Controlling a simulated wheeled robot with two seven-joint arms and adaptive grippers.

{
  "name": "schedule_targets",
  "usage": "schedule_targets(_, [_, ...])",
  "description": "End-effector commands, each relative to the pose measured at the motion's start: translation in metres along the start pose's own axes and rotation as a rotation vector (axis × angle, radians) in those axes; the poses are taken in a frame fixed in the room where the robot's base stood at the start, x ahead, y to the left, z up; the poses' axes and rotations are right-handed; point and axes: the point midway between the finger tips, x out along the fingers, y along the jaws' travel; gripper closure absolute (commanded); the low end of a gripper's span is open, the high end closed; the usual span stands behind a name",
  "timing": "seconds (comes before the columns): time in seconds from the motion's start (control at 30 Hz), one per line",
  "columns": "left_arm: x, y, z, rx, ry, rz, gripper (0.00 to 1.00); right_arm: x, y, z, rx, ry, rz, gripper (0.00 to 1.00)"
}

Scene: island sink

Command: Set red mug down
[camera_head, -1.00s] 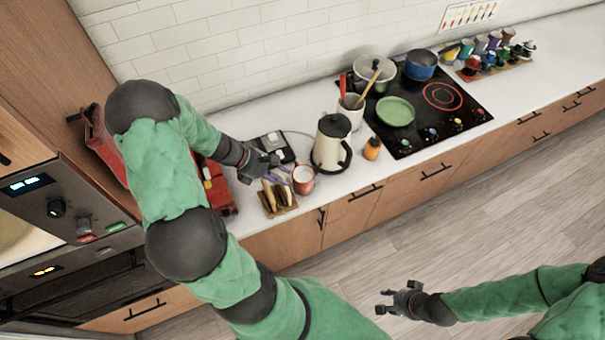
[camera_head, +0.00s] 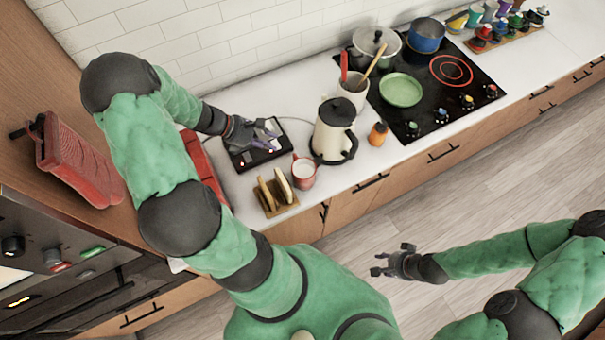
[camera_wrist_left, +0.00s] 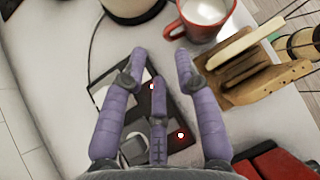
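The red mug (camera_head: 304,172), with white liquid inside, stands upright on the white counter, between the toast rack and the kettle. It also shows at the top of the left wrist view (camera_wrist_left: 207,18), with its handle towards the left. My left gripper (camera_head: 268,138) is above a black device, behind and to the left of the mug and apart from it. In the left wrist view its purple fingers (camera_wrist_left: 160,72) are spread with nothing between them. My right gripper (camera_head: 382,262) is away from the counter, over the floor, with its fingers apart and empty.
A black flat device (camera_head: 258,156) lies under my left gripper. A toast rack (camera_head: 276,196) is in front of the mug, and the cream kettle (camera_head: 333,130) is to its right. An orange bottle (camera_head: 378,134) and a utensil crock (camera_head: 352,92) stand further right. Red items (camera_head: 205,165) are at left.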

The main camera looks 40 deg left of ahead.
Motion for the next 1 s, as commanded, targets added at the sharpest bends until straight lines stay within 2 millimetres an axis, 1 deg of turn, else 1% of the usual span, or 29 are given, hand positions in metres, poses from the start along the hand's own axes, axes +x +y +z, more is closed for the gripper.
schedule_targets(0.03, [0.009,0.002,-0.009,0.000,0.000,0.000,0.69,0.011,0.004,-0.001,0.000,0.000,0.000,0.61])
schedule_targets(0.2, [0.022,0.004,-0.022,0.000,0.000,0.000,0.69,0.030,0.010,-0.001,-0.001,0.000,0.000,0.61])
schedule_targets(0.3, [0.028,0.005,-0.028,0.000,0.000,0.000,0.69,0.037,0.013,-0.002,-0.001,0.000,0.000,0.61])
schedule_targets(0.37, [0.030,0.005,-0.029,0.000,0.000,-0.001,0.69,0.038,0.014,-0.002,-0.001,0.000,0.000,0.61])
schedule_targets(0.47, [0.040,0.004,-0.029,0.001,0.000,-0.003,0.69,0.040,0.014,-0.002,-0.001,0.000,0.000,0.61])
schedule_targets(0.7, [0.074,0.004,-0.028,0.002,0.000,-0.002,0.69,0.043,0.015,-0.002,-0.001,0.000,0.000,0.61])
schedule_targets(0.8, [0.082,0.004,-0.028,0.000,-0.001,-0.002,0.69,0.043,0.015,-0.002,-0.001,0.001,0.000,0.61])
schedule_targets(0.93, [0.088,0.004,-0.027,0.000,0.000,-0.002,0.69,0.044,0.015,-0.002,-0.001,0.000,0.000,0.61])
schedule_targets(1.0, [0.095,0.003,-0.026,0.000,0.000,-0.002,0.69,0.044,0.016,-0.002,-0.001,0.000,0.000,0.61])
